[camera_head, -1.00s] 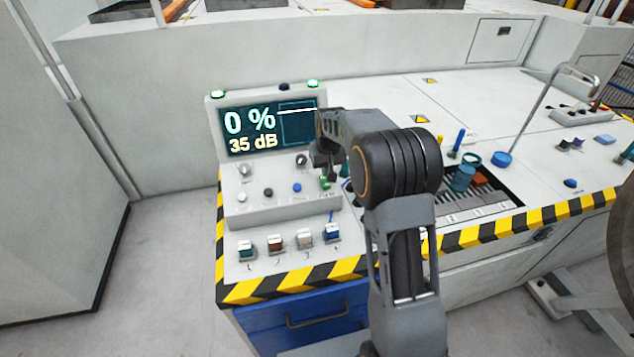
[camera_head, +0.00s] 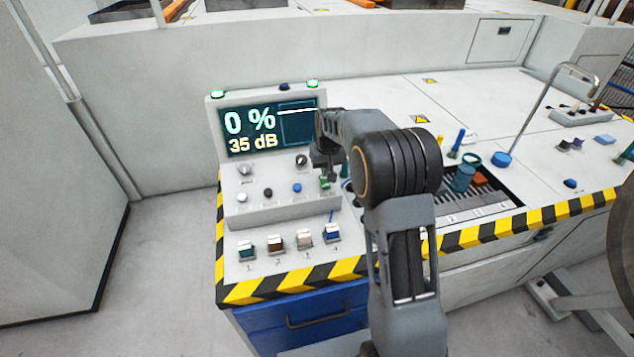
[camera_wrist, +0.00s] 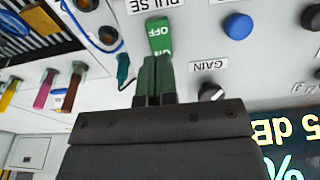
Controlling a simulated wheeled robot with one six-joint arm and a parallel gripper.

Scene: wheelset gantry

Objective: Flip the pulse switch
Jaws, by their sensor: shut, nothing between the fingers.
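The pulse switch is a green rocker (camera_wrist: 160,35) with white "ON" lettering, beside the PULSE label (camera_wrist: 152,4) in the wrist view. My gripper (camera_wrist: 157,62) is shut and empty. Its green-tinted fingertips overlap the near edge of the switch in the wrist view; I cannot tell whether they touch it. In the head view my gripper (camera_head: 328,172) is over the right end of the sloped control panel, where a small green part (camera_head: 325,184) shows, mostly hidden by the gripper.
The GAIN knob (camera_wrist: 211,93) and a blue button (camera_wrist: 238,26) are close by. The display (camera_head: 268,127) behind reads 0 % and 35 dB. Several coloured switches (camera_head: 290,241) line the front.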

